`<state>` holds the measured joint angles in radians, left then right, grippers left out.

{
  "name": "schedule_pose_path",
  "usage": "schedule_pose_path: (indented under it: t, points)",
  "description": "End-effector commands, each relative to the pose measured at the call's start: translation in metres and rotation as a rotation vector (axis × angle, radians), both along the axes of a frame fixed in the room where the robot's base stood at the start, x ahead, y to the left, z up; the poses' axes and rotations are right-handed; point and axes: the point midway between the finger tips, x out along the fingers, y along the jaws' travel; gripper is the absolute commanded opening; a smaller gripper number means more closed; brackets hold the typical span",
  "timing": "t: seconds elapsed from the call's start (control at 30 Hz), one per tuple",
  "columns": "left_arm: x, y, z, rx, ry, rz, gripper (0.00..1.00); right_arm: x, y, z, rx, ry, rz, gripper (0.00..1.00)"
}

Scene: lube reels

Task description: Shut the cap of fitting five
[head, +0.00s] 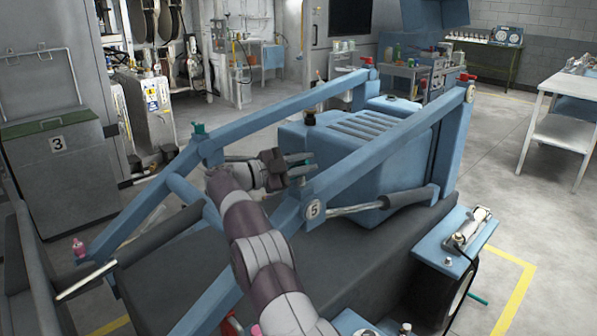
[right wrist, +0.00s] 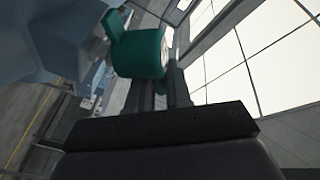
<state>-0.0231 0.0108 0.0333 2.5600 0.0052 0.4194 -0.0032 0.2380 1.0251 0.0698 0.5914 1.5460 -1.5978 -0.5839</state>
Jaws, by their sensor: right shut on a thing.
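The round plate marked 5 (head: 314,210) is on the near blue loader arm, just right of my right forearm. My right gripper (head: 297,160) is above it, at the top of the blue arm. Its jaws are shut on a teal cap (right wrist: 138,52), which fills the space at the fingertips in the right wrist view. The cap is a short cylinder with a tab sticking out at its upper left. My left gripper is not in view.
Blue loader arms (head: 395,140) run on both sides of a blue ribbed hood (head: 345,135). Another teal cap (head: 199,128) stands on the far arm, and red caps (head: 467,77) sit farther back. A grey bin marked 3 (head: 57,165) stands left. Open floor lies right.

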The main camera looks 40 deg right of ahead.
Motion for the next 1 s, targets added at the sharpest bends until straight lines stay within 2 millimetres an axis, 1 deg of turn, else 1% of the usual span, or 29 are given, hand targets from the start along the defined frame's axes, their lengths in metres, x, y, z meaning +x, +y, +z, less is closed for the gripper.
schedule_pose_path:
  t: [0.03, 0.2, 0.4, 0.7, 1.0]
  points:
    - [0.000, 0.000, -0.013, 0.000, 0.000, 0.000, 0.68, -0.003, 0.000, -0.009, 0.004, -0.043, 0.000, 0.00]
    - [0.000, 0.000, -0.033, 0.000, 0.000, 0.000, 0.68, -0.011, -0.001, -0.016, 0.016, -0.195, 0.000, 0.00]
    - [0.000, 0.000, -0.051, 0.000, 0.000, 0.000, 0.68, -0.018, -0.002, -0.024, 0.028, -0.350, 0.000, 0.00]
    - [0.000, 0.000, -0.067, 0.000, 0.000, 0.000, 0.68, -0.023, -0.002, -0.032, 0.041, -0.500, -0.001, 0.00]
    - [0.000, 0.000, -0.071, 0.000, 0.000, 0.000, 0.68, -0.024, -0.002, -0.034, 0.045, -0.554, 0.000, 0.00]
